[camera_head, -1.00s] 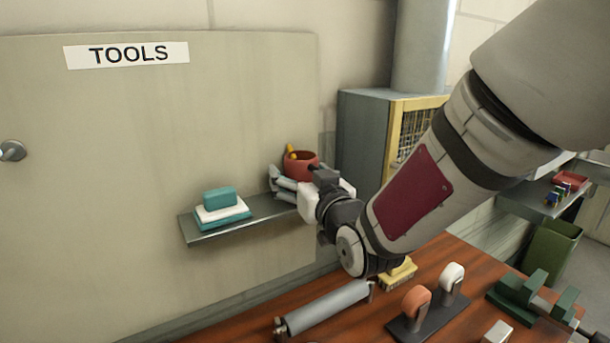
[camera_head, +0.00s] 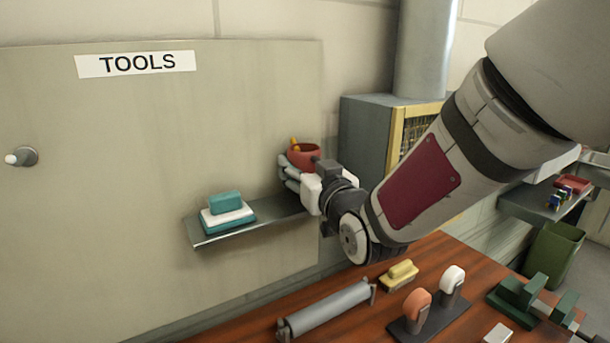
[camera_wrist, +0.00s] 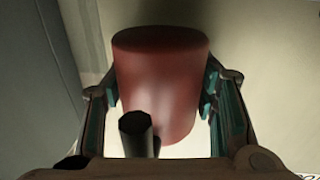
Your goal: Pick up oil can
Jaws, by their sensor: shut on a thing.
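The oil can is a round red vessel (camera_head: 303,156) with a small orange-yellow piece (camera_head: 294,145) at its top. In the head view it is at the right end of the shelf, raised above the shelf. My gripper (camera_head: 289,172) is shut around its sides and partly hides it. In the wrist view the red can body (camera_wrist: 160,72) sits between my two fingers (camera_wrist: 163,92), with teal pads against both sides. A dark cylinder (camera_wrist: 137,132) partly covers the can there; I cannot tell what it is.
The wall shelf (camera_head: 270,223) bears a teal and white stack (camera_head: 227,210) left of my gripper. Below, the wooden bench (camera_head: 455,255) holds a grey roller (camera_head: 328,310), a yellow brush (camera_head: 398,275) and a tape dispenser (camera_head: 418,312). A grey cabinet (camera_head: 367,135) stands behind my arm.

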